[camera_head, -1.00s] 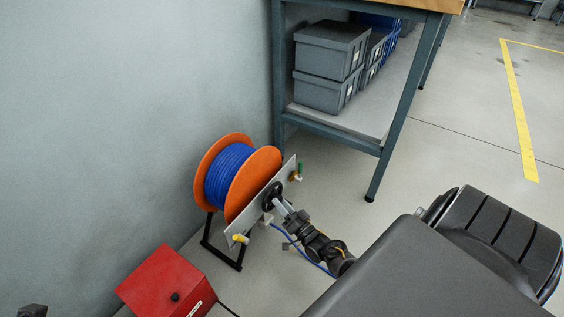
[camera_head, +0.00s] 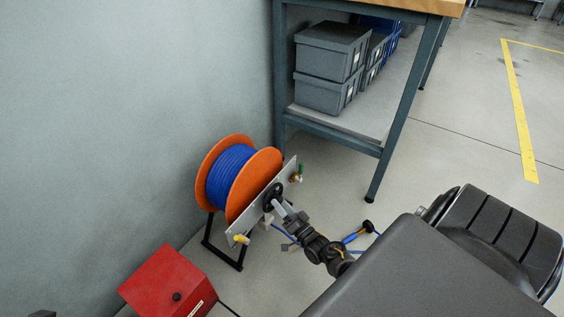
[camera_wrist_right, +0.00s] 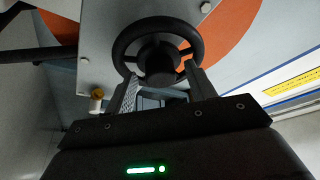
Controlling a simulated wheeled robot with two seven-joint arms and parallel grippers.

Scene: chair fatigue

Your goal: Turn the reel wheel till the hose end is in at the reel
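The hose reel (camera_head: 254,184) has orange discs and blue hose wound between them. Its black hand wheel (camera_head: 273,196) sits on a grey front plate, and also shows in the right wrist view (camera_wrist_right: 121,47). My right gripper (camera_head: 282,209) is at this wheel. In the right wrist view its fingers (camera_wrist_right: 162,80) stand apart at the wheel's lower side, near the hub; their exact contact is unclear. Loose blue hose lies on the floor, partly hidden by my right arm. A dark part at the lower left edge may be my left gripper (camera_head: 42,314).
A red box (camera_head: 168,283) stands left of the reel by the wall. A workbench (camera_head: 333,140) with grey bins (camera_head: 326,92) on its shelf stands behind. Yellow (camera_head: 240,239) and green (camera_head: 300,168) fittings stick out from the plate. Open floor lies right.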

